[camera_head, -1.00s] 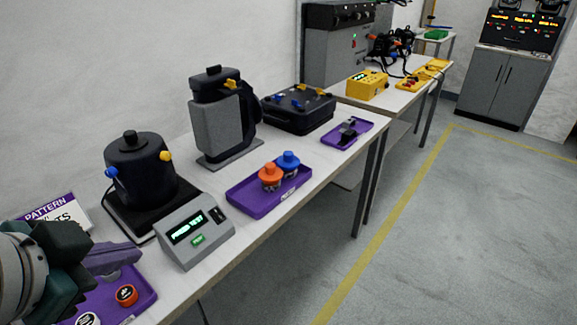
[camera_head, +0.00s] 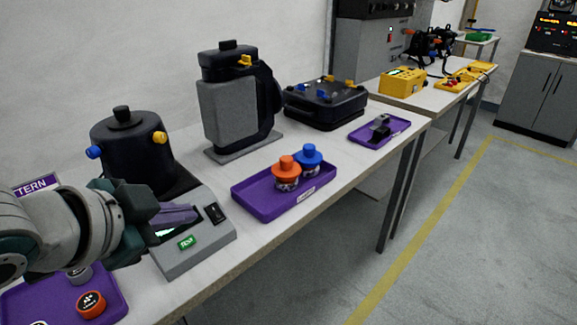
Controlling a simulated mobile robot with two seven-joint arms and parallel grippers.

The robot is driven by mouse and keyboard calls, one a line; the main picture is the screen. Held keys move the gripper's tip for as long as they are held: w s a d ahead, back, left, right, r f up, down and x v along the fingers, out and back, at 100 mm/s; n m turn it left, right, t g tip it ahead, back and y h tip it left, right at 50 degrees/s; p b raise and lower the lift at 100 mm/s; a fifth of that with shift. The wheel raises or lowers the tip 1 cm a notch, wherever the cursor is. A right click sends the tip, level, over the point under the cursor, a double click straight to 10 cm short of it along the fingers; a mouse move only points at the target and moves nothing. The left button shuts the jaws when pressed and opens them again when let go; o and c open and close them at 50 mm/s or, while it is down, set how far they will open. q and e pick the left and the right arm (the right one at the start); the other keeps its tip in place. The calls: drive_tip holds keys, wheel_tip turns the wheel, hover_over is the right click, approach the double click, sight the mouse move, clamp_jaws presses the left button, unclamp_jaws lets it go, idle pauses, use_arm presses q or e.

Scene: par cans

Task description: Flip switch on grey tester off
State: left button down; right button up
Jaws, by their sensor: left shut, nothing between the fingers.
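The grey tester (camera_head: 205,245) stands on the near table with its sloped face towards me. A black rocker switch (camera_head: 214,213) is at the upper right of that face, and a green lit button (camera_head: 187,243) is below. My left gripper (camera_head: 196,213) is shut and empty. Its purple fingers lie over the tester's display, which they mostly hide, and their tips end just left of the switch. I cannot tell whether they touch the tester. My right gripper is not in view.
A black pot (camera_head: 128,150) with blue and yellow knobs stands behind the tester. A purple tray (camera_head: 262,200) with orange-capped and blue-capped items is to its right. Another purple tray (camera_head: 110,292) with an orange-topped item is in front. A grey and black canister (camera_head: 228,110) stands farther back.

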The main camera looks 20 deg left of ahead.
use_arm(q)
drive_tip(key=b, duration=0.3)
hover_over(223, 216)
drive_tip(key=s+d, duration=0.2)
drive_tip(key=s, duration=0.2)
wheel_tip(223, 216, down, 6)
drive_tip(key=shift+w+a+f+b, duration=0.1)
drive_tip(key=shift+a+f+b, duration=0.2)
drive_tip(key=shift+f, duration=0.3)
drive_tip(key=shift+w+a+f+b, duration=0.1)
drive_tip(key=shift+a+f+b, duration=0.15)
drive_tip(key=shift+f, duration=0.3)
drive_tip(key=shift+w+a+f, duration=0.1)
drive_tip(key=shift+a+f, duration=0.15)
drive_tip(key=shift+f, duration=0.2)
drive_tip(key=shift+a+f, duration=0.1)
drive_tip(key=shift+f, duration=0.3)
drive_tip(key=shift+r+p, duration=0.7)
drive_tip(key=shift+r, duration=0.2)
